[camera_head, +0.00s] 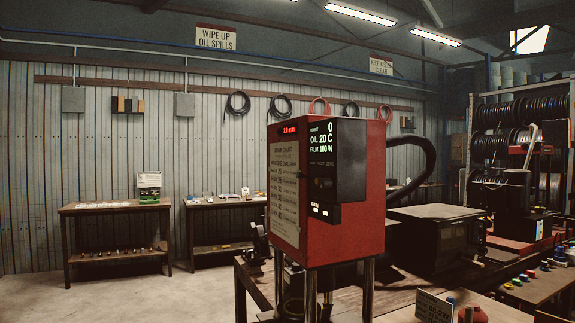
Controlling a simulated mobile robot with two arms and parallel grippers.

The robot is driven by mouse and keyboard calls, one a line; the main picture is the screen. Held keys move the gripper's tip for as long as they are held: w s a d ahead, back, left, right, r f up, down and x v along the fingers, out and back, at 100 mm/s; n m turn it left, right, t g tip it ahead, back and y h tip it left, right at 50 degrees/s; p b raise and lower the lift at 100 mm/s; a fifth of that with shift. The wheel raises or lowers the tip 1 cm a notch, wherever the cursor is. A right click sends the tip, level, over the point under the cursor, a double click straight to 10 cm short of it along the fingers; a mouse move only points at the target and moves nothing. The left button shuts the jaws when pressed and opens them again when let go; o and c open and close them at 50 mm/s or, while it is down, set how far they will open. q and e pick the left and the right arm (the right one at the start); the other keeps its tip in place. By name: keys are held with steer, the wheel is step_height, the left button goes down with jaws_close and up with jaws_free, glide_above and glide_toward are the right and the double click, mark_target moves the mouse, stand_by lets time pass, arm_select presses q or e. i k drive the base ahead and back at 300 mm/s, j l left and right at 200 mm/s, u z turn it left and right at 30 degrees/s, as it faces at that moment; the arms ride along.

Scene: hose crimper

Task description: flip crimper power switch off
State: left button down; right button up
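The crimper is a red cabinet (358,240) on metal posts, standing at the middle of the view. Its black front panel (351,160) has a lit white readout with 0, OIL 20 C and a 100 % line. A red lit number shows on the left face, above a pale instruction plate (284,190). A small dark control (322,182) and a small box with lit white marks (325,212) sit low on the panel. I cannot tell which of these is the power switch, or its position. Neither of my grippers is in view.
A wooden bench (240,278) stands under the crimper, with a dark boxy machine (437,235) to the right. Hose reels (520,112) fill a rack at the far right. Two small tables, one at the left (115,208), stand along the back wall. The floor at left is clear.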

mark_target(298, 175)
steer(key=i+j+z, duration=0.35)
steer(key=i+j, duration=0.85)
steer(key=j, duration=0.15)
